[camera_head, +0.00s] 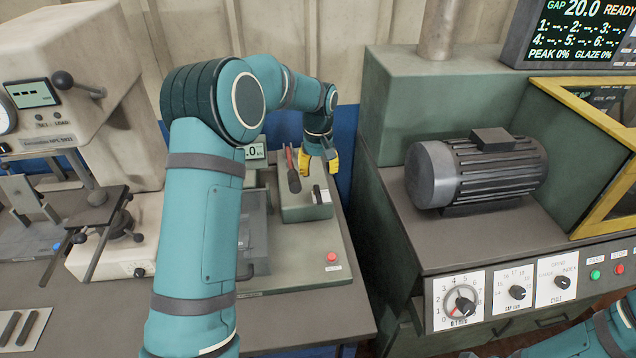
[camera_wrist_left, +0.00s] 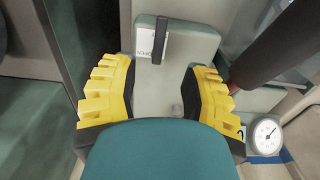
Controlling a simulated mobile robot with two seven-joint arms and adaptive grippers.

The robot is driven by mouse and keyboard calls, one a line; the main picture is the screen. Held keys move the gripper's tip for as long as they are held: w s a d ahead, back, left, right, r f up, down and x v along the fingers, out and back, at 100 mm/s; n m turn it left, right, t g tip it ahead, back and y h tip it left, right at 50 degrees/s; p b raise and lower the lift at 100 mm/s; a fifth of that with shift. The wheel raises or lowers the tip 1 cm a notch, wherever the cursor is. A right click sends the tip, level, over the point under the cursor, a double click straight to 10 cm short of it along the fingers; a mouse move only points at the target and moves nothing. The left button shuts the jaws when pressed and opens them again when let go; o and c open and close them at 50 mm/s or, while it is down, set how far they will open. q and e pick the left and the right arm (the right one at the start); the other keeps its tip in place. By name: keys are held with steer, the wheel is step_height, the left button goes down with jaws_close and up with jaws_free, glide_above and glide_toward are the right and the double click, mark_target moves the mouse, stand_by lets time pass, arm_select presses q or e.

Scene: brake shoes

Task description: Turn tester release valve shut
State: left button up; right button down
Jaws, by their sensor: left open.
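The tester (camera_head: 305,250) is a green-grey bench unit in the middle of the head view. Its release valve appears to be the small black lever (camera_head: 317,194) beside a white label on the tester's block. In the left wrist view the black lever (camera_wrist_left: 160,40) stands upright in the picture next to the label, ahead of the fingers. My left gripper (camera_head: 318,163) has yellow fingers and is above and behind the lever in the head view. In the wrist view the left gripper (camera_wrist_left: 158,85) is open and empty, its fingers apart on either side. My right gripper is out of view.
A dark red handle (camera_head: 293,172) rises close left of my left gripper. A round gauge (camera_wrist_left: 265,135) shows at lower right in the wrist view. A green machine with a grey motor (camera_head: 480,170) stands to the right; a beige press (camera_head: 85,110) stands left.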

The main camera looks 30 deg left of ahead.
arm_select(q)
steer(key=shift+r, duration=1.5)
